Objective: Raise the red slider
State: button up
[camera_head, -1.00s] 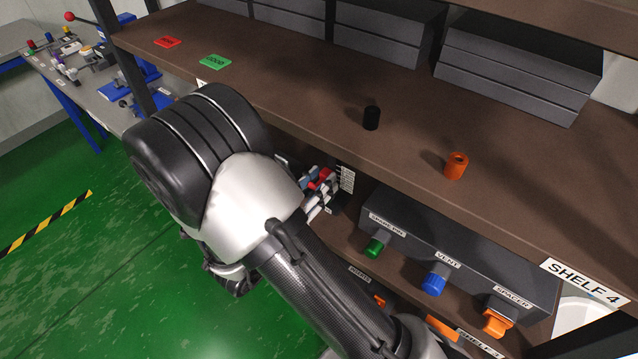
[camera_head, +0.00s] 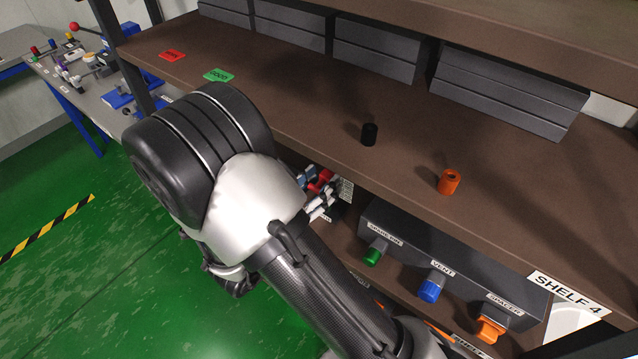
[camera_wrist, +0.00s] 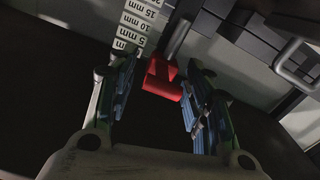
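The red slider (camera_wrist: 161,82) shows in the middle of the wrist view, beside a white scale with millimetre marks (camera_wrist: 138,22). My gripper (camera_wrist: 160,92) is open, with one finger to the left of the slider and one to the right. Dark gaps show between the slider and both fingers, and I cannot tell whether either touches it. In the head view a small red part (camera_head: 321,179) shows under the shelf edge just past my arm, among blue and light-coloured parts. My arm hides most of that area.
A shelf (camera_head: 520,215) overhangs the work area, bearing a black cylinder (camera_head: 369,134) and an orange ring (camera_head: 449,181). To the right below stands a grey box (camera_head: 465,272) with green (camera_head: 373,256), blue (camera_head: 429,291) and orange (camera_head: 491,329) parts. Open green floor lies left.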

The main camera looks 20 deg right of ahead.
jog(key=v, duration=1.2)
dwell(0.4)
jog(key=w+a+r+n+y, duration=0.1)
jog(key=w+a+r+y, duration=0.2)
jog(key=w+y, duration=0.35)
jog(key=w+a+r+n+y, duration=0.1)
jog(key=w+a+r+y, duration=0.15)
jog(key=w+y, duration=0.4)
jog(key=s+r+n+y, duration=0.3)
jog(key=s+r+y, duration=0.25)
jog(key=r, duration=0.25)
jog(key=s+d+n+g+h, duration=0.1)
jog(key=s+d+g+h, duration=0.1)
jog(key=s+d, duration=0.5)
jog(key=s+d+f+n+g+h, duration=0.1)
jog(key=s+d+g, duration=0.3)
jog(key=s, duration=1.1)
jog(key=d+n+h, duration=0.1)
jog(key=d, duration=0.2)
jog(key=shift+s+d+n, duration=0.15)
jog(key=shift+d+n, duration=0.15)
jog(key=shift+d, duration=0.05)
